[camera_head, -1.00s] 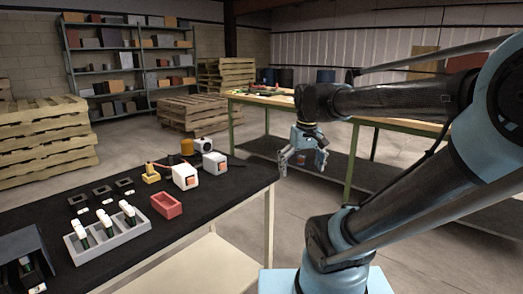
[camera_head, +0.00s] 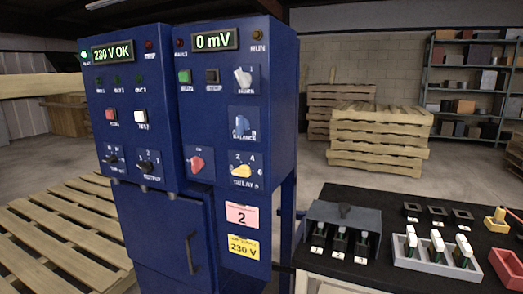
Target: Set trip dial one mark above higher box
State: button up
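A blue cabinet (camera_head: 217,105) with dials stands at left centre. A red knob (camera_head: 196,163) sits mid-panel, its label too small to read. A yellow knob (camera_head: 242,171) is labelled DELAY, with marks 2, 4 and 6. A blue knob (camera_head: 240,123) is labelled BALANCE, below a white knob (camera_head: 243,78). Two black knobs (camera_head: 112,159) (camera_head: 147,167) are on the left panel. I cannot tell which knob is the trip dial. One display (camera_head: 113,51) reads 230 V OK, the other (camera_head: 214,40) 0 mV. No higher box is identifiable. My gripper is out of view.
A black-topped table (camera_head: 337,197) at right holds a dark grey holder (camera_head: 368,219), a grey tray (camera_head: 403,256) with several white-topped pieces and a red bin (camera_head: 508,268). A pink tag (camera_head: 242,216) reads 2. Pallets (camera_head: 45,240) lie at lower left.

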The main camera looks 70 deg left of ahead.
aim_at(113, 159)
jog(key=k, duration=1)
jog(key=u, duration=3.45)
jog(key=i, duration=1)
